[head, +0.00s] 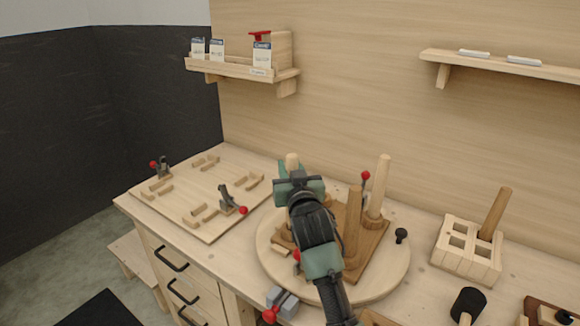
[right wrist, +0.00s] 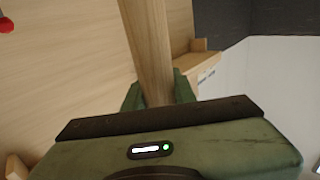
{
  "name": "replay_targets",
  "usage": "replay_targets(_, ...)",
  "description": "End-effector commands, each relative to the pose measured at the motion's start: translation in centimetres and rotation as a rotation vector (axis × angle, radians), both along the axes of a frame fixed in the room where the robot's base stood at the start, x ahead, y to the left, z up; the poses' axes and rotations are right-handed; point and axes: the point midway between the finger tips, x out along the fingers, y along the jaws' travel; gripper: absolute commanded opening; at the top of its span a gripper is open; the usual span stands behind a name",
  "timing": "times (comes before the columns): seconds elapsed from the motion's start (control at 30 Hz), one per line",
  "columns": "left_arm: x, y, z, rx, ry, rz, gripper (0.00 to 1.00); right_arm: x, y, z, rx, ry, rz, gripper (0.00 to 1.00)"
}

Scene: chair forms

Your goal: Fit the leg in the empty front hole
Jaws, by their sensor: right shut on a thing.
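My right gripper (head: 288,172) comes in from below over the round turntable and is shut on a pale wooden leg (head: 292,161). The leg's top end shows just past the gripper; its lower part is hidden behind my arm. In the right wrist view the leg (right wrist: 148,45) runs up from between the green fingers (right wrist: 158,92). The brown wooden seat (head: 376,246) lies on the turntable (head: 394,262). Two legs stand up from it, one at the back right (head: 380,182) and one nearer (head: 353,222). My arm covers the seat's left part, so the empty hole and the held leg's lower end are hidden.
A wooden block rack (head: 462,262) with one leg (head: 496,212) stands right of the turntable. Red-handled clamps (head: 366,177) sit at the seat's edges. A fixture board (head: 210,228) with clamps lies left. A black mallet-like head (head: 468,302) is at the front right.

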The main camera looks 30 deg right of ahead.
Motion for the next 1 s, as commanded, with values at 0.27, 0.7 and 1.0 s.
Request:
replay_targets(0.27, -0.05, 0.02, -0.42, 0.000, 0.001, 0.000, 0.00, -0.01, -0.02, -0.63, 0.000, -0.001, -0.001, 0.00)
replay_targets(0.7, -0.11, 0.03, -0.46, 0.000, 0.002, 0.000, 0.00, 0.00, -0.01, -0.73, 0.000, -0.001, 0.000, 0.00)
replay_targets(1.0, -0.16, 0.03, -0.67, 0.001, 0.003, 0.000, 0.00, 0.00, -0.02, -1.18, 0.000, -0.001, -0.001, 0.00)
